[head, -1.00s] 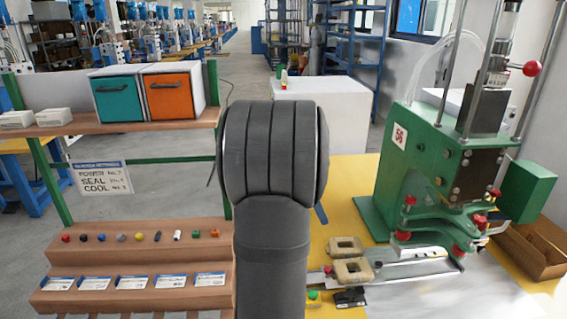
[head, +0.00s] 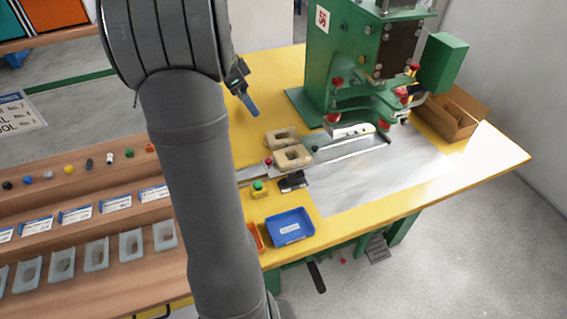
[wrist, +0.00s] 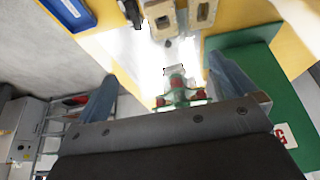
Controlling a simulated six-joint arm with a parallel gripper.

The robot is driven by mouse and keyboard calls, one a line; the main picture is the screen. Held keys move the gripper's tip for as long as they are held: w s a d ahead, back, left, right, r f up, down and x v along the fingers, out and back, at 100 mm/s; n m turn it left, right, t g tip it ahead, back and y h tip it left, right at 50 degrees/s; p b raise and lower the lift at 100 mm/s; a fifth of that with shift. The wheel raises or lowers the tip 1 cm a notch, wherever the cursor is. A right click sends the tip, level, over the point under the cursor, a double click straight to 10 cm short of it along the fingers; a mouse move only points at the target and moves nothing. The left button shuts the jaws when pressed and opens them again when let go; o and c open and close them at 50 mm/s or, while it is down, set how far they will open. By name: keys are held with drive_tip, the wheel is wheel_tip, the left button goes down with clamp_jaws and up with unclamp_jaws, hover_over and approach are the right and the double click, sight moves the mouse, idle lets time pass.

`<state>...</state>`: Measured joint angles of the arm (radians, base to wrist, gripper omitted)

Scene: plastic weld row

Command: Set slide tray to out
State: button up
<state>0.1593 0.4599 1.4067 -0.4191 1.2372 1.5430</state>
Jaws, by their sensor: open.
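The green press (head: 345,75) stands at the back of the yellow table. A slide with thin metal rails (head: 352,146) runs from under it toward the left. Two beige blocks with square holes (head: 292,157) sit at the left part of the slide, outside the press; they show at the top of the wrist view (wrist: 203,12). I cannot tell clearly which part is the tray itself. My gripper (wrist: 163,72) is open and empty, its two blue-grey fingers wide apart. In the head view one finger (head: 248,103) shows above and left of the blocks, apart from them.
A green button on a yellow box (head: 259,188) and a blue bin (head: 290,227) lie in front of the slide. A cardboard box (head: 452,115) stands right of the press. A wooden stepped rack (head: 110,188) is at the left. The metal sheet (head: 400,172) is bare.

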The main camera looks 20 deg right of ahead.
drive_tip(key=shift+c, duration=0.2)
drive_tip(key=shift+a+f, duration=0.1)
drive_tip(key=shift+f, duration=0.1)
drive_tip(key=c, duration=0.4)
drive_tip(key=shift+m+g+y, duration=0.4)
drive_tip(key=shift+y, duration=0.5)
drive_tip(key=a+f, duration=0.1)
drive_tip(key=w+a+f, duration=0.1)
drive_tip(key=a+f, duration=0.1)
drive_tip(key=shift+w+f, duration=0.1)
drive_tip(key=shift+w, duration=0.2)
drive_tip(key=c, duration=0.7)
drive_tip(key=w+a+f+m+g+y, duration=0.1)
drive_tip(key=w+a+f+y, duration=0.15)
drive_tip(key=a+f, duration=0.35)
drive_tip(key=shift+y, duration=0.35)
drive_tip(key=s+f, duration=0.1)
drive_tip(key=f, duration=0.4)
drive_tip(key=s+a+f, duration=0.1)
drive_tip(key=f, duration=0.4)
drive_tip(key=s+f, duration=0.1)
drive_tip(key=f, duration=0.5)
drive_tip(key=shift+s+a+f, duration=0.1)
drive_tip(key=shift+s+a, duration=0.05)
drive_tip(key=shift+s, duration=0.1)
clamp_jaws()
drive_tip(key=shift+a, duration=0.65)
